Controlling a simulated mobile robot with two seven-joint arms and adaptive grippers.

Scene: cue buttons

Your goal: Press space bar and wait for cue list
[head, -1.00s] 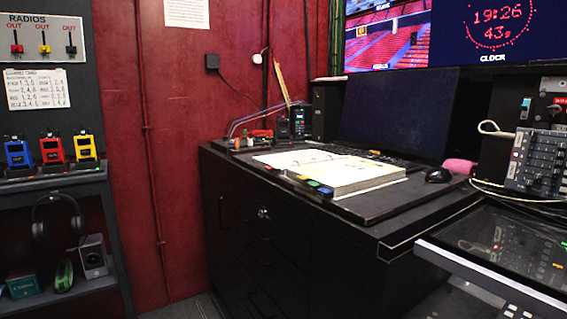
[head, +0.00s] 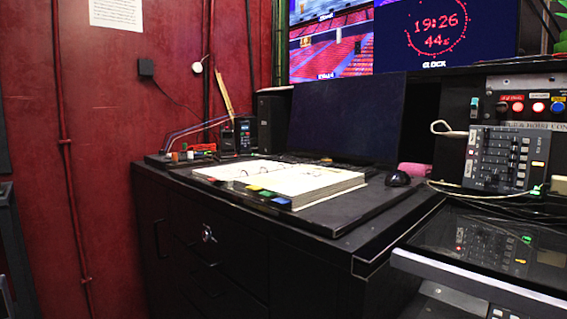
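A black keyboard (head: 335,162) lies on the desk in front of a dark monitor (head: 345,117). It is mostly hidden behind an open ring binder, and I cannot make out the space bar. The binder (head: 300,180) lies open on the desk with coloured tabs along its near edge. No cue list can be read from here; the dark monitor looks blank. Neither of my grippers is in view.
The black desk (head: 330,228) has drawers below. A mouse (head: 398,178) and pink object (head: 413,169) lie right of the binder. A control panel (head: 500,160) and glossy console (head: 495,245) stand at right. A wall screen (head: 440,35) shows a clock.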

